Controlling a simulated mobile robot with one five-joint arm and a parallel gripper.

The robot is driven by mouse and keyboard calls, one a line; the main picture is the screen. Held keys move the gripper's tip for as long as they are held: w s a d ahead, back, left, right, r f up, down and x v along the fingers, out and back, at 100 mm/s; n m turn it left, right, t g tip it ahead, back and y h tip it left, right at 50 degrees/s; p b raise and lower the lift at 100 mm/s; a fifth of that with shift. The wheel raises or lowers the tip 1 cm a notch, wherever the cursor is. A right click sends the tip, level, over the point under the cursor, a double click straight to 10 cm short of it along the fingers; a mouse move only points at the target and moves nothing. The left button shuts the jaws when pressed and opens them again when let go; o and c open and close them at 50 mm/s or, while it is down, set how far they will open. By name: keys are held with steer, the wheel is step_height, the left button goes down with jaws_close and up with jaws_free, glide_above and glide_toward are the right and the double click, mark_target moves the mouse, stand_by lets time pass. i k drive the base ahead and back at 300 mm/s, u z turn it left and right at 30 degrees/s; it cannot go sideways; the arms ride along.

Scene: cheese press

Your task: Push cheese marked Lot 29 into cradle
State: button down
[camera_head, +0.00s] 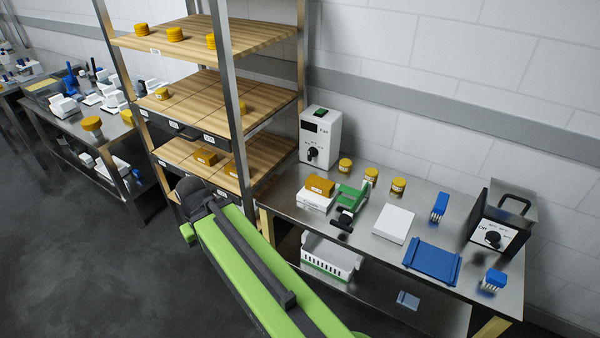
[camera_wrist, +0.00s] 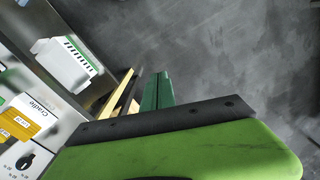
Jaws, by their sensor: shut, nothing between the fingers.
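A yellow cheese block (camera_head: 320,185) with a small label sits on top of a white box on the metal table. In the wrist view that white box (camera_wrist: 38,103) reads "Cradle", and a yellow block (camera_wrist: 14,121) shows with it. I cannot read its lot number. More labelled yellow blocks, one at left (camera_head: 205,157) and one at right (camera_head: 238,171), lie on the rack's lower shelf; their marks are too small to read. My gripper (camera_wrist: 156,90) shows dark green fingers close together, empty, over bare floor and apart from the table.
A green tool with black parts (camera_head: 351,197) stands right of the white box. A white machine with a knob (camera_head: 320,138) is behind it. A white basket (camera_head: 330,260) sits under the table. The wooden rack (camera_head: 225,95) stands left. Dark floor is clear at lower left.

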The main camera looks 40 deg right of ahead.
mark_target(320, 185)
steer(key=i, duration=1.2)
steer(key=u, duration=0.05)
